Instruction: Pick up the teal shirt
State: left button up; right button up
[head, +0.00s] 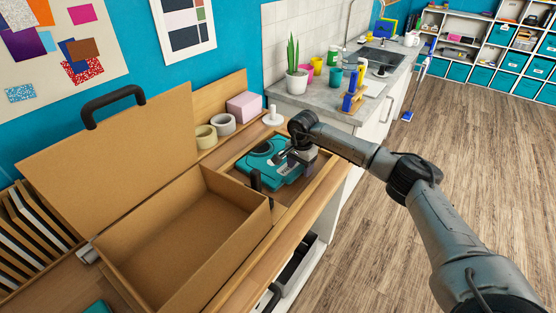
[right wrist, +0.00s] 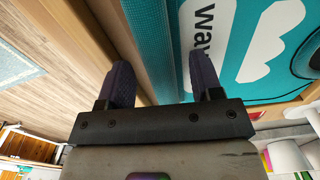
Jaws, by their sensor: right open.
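The teal shirt (head: 288,174) lies folded in a shallow wooden tray on the workbench, with a white and dark print on its face. My right gripper (head: 281,157) is over the shirt, pointing down at it, and its arm hides part of the shirt's far right side. In the right wrist view the two dark fingers (right wrist: 162,75) are apart. My left gripper is not in view.
An open cardboard-brown case (head: 185,235) with a raised lid stands just left of the tray. Tape rolls (head: 222,124) and a pink block (head: 244,107) sit behind. A counter with a potted plant (head: 296,76) adjoins. The wooden floor (head: 465,130) at right is clear.

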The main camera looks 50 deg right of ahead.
jog(key=c, duration=1.1)
